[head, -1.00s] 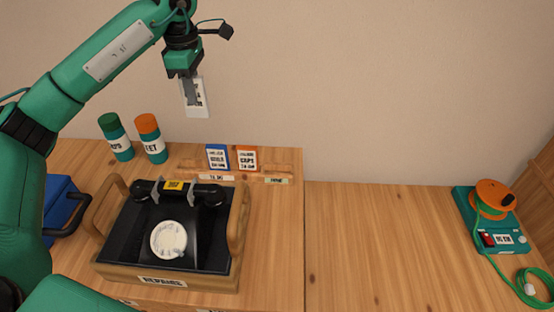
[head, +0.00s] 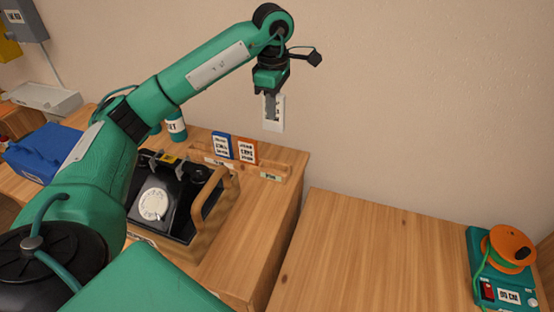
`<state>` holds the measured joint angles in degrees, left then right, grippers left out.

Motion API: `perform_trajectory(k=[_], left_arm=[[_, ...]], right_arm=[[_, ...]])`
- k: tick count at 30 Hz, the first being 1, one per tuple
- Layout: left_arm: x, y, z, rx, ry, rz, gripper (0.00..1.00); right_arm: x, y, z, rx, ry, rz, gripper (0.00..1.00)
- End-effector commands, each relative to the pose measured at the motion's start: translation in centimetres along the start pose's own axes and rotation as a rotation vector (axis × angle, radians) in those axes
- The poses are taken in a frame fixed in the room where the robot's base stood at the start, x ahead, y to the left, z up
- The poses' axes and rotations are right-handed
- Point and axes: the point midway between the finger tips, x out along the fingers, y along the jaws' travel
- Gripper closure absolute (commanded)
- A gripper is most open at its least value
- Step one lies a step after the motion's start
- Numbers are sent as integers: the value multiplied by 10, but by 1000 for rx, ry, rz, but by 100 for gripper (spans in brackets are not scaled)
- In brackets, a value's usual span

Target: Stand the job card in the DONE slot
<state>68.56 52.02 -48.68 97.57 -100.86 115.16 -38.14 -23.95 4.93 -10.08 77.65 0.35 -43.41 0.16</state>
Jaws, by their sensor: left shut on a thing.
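The white job card (head: 275,122) hangs upright, held by its upper part in my left gripper (head: 271,93), which is shut on it. The fingers cover some of its print. Card and gripper are in the air, in front of the wall and above the wooden card rack (head: 289,163). The DONE label (head: 271,176) is on the right part of the rack, and the slot there shows no card. A blue card (head: 221,146) and an orange card (head: 245,150) stand in the left part of the rack. My right gripper is out of view.
A blue box (head: 38,152) is at left. An orange cable reel (head: 511,246) stands far right. The right bench is otherwise clear.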

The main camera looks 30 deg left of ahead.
Motion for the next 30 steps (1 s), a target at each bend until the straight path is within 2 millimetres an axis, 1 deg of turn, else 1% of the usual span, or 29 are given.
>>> perform_trajectory(k=[1,7,9,13,16,20,23,27,30], left_arm=[[14,-1,1,2,-1,-5,100],[51,-1,1,1,-1,-4,100],[69,-2,0,0,1,-6,100],[96,-1,0,-1,1,-4,100],[109,-1,0,0,0,-2,100],[116,0,0,0,0,0,100],[126,-1,0,1,-1,-2,100],[147,-1,1,-1,-1,-3,100],[157,-1,0,0,0,-1,100]], right_arm=[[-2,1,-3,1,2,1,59],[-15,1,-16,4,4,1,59],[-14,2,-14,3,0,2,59],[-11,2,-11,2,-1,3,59],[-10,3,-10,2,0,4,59],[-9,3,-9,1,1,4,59],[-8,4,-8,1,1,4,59],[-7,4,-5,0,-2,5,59],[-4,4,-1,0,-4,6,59]])
